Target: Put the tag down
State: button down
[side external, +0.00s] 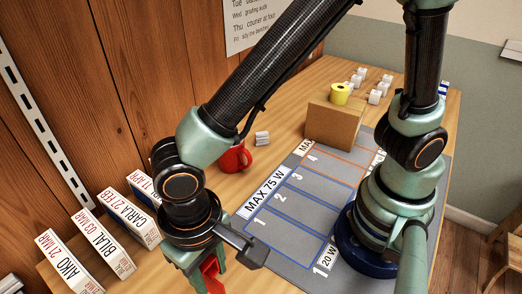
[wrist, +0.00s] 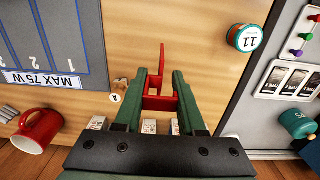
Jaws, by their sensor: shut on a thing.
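My gripper (wrist: 160,88) has its two green fingers closed on a red piece (wrist: 157,103), which I take to be the tag. A narrow red part of it sticks out beyond the fingertips in the wrist view. In the side view the red piece (side external: 211,272) shows below the wrist, near the bottom edge, with its lower end cut off by the frame. My gripper is over the wooden bench (wrist: 190,35), to the right of the grey mat in the wrist view. I cannot tell whether the red piece touches the bench.
The grey mat (side external: 290,232) has numbered blue and orange bays. A red mug (side external: 235,158) stands beyond the gripper. White labelled boxes (side external: 93,243) stand along the wall. A small pale numbered piece (wrist: 118,90) lies left of the fingers; a round tub (wrist: 244,38) stands right.

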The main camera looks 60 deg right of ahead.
aim_at(213, 285)
jog(key=shift+f, duration=2.05)
jog(key=shift+f, duration=0.15)
jog(key=c, duration=0.5)
grip_release()
